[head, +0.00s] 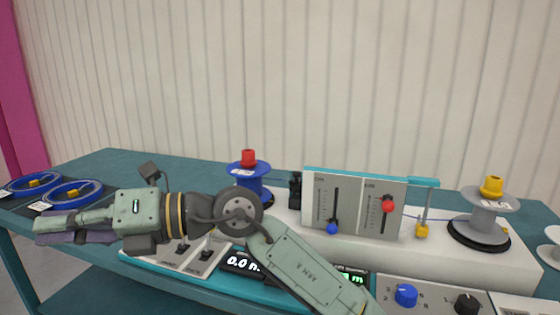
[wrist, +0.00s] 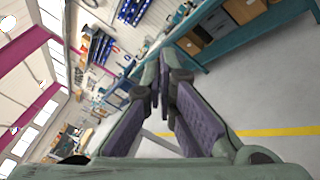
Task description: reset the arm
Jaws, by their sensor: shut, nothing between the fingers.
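My arm stretches across the front of the bench to the left in the head view. My gripper (head: 50,229) hangs at the far left, level, in front of the bench edge and clear of the things on it. In the wrist view my gripper (wrist: 160,88) shows its two purple-padded fingers with the tips together and nothing between them. Part of the control panel and its display is hidden behind my arm.
A teal bench (head: 110,163) carries a blue reel (head: 249,177), a grey reel (head: 485,212), a slider panel (head: 352,205) and a blue knob (head: 406,295). Blue cable coils (head: 72,193) lie at the left, close behind my gripper. Open floor (wrist: 255,105) shows in the wrist view.

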